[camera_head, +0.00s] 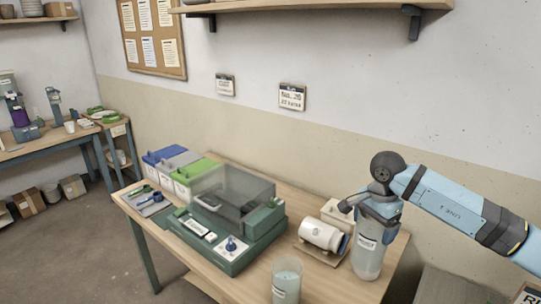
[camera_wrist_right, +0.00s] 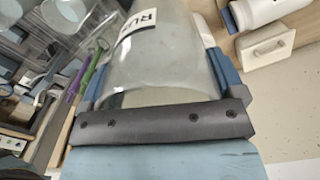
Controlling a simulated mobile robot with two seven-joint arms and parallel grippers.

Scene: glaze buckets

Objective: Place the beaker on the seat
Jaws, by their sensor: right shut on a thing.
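My right gripper (camera_head: 378,208) is shut on a tall, clear, labelled beaker (camera_head: 368,256), held upright over the right end of the bench. Whether its base touches the bench I cannot tell. In the right wrist view the beaker (camera_wrist_right: 165,60) fills the space between the two blue fingers, its label partly cut off. A second clear labelled vessel (camera_head: 286,283) stands at the bench's front edge. The green machine (camera_head: 232,242) has a grey see-through lid that looks closed. I cannot clearly pick out the seat. My left gripper is not in view.
A white cylinder (camera_head: 321,234) lies on a wooden stand beside the held beaker. Blue, grey and green-topped boxes (camera_head: 187,186) stand at the bench's left, with a small tool tray (camera_head: 149,201). A shelf (camera_head: 330,5) hangs on the wall above.

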